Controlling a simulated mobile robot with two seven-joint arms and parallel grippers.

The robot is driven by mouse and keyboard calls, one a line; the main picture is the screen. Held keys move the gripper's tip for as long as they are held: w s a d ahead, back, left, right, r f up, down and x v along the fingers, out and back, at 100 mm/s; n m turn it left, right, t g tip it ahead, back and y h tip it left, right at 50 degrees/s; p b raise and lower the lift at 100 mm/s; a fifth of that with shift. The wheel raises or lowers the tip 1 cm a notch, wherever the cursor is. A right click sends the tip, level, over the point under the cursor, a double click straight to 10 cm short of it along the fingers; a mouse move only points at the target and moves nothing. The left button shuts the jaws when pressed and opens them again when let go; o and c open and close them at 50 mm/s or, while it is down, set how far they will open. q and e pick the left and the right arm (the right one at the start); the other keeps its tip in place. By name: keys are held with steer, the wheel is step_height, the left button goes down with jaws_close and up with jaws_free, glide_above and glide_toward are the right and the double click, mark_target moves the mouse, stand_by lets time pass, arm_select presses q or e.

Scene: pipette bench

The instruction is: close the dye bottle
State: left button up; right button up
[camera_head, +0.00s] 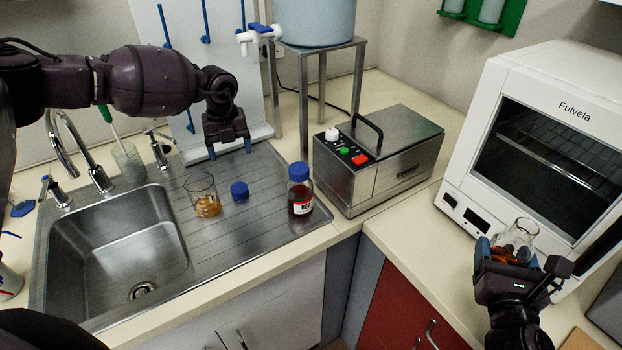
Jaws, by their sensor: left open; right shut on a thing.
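The dye bottle (300,194) stands upright at the right end of the steel drainboard, with dark red liquid, a white-and-red label and a blue top (298,171). Whether that top is screwed tight cannot be told. A separate blue cap (240,190) lies on the drainboard to the left of the bottle. My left gripper (230,151) is open and empty, pointing down near the back edge of the drainboard, behind the loose cap. My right gripper (512,249) is shut on a glass flask (518,234) with orange-brown liquid, in front of the white oven.
A glass beaker (204,201) with orange liquid stands left of the loose cap. The sink basin (110,247) and tap (82,150) are further left. A steel water bath (385,166) stands right of the bottle, and the white oven (490,130) fills the right.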

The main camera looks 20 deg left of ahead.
arm_select(q)
steer(key=shift+s, duration=0.15)
glide_above(239, 187)
steer(key=shift+a+f+p, duration=0.15)
steer(key=shift+f, duration=1.55)
steer(key=shift+a+f+p, duration=0.1)
steer(key=shift+f+p, duration=0.05)
steer(key=shift+f, duration=1.55)
steer(key=shift+d+f+p, duration=0.15)
steer(key=shift+f+p, duration=0.2)
steer(key=shift+f, duration=2.25)
steer(key=c, duration=1)
